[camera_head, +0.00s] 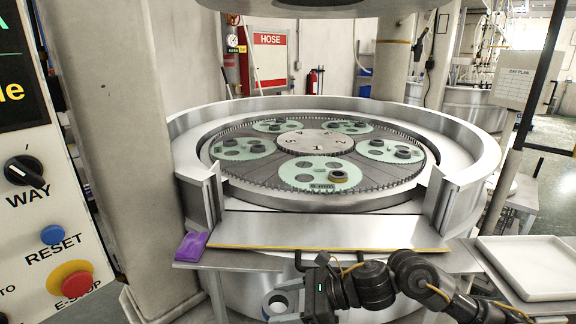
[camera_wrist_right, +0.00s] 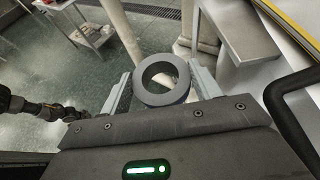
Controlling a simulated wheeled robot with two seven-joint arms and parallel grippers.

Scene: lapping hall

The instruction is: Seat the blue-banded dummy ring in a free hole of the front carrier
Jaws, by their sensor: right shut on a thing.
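The dummy ring (camera_wrist_right: 162,100) is dark grey with a thick wall, and a little blue shows on its lower side. My right gripper (camera_wrist_right: 161,84) is shut on it, one finger on each side. In the head view my right gripper (camera_head: 278,302) holds the ring in front of the machine, below the front ledge. The front carrier (camera_head: 290,176) is a pale green disc at the near side of the lapping plate. A yellow-banded ring (camera_head: 338,177) sits at its right; several other openings look dark and empty. A dark arm at the left of the right wrist view shows no clear fingers.
Several other green carriers (camera_head: 240,148) with dark rings lie around the numbered centre disc (camera_head: 313,142). A steel ledge (camera_head: 320,232) with a yellow edge lies before the opening. A purple item (camera_head: 191,246) is left, a white tray (camera_head: 530,262) right. A control panel (camera_head: 45,225) is far left.

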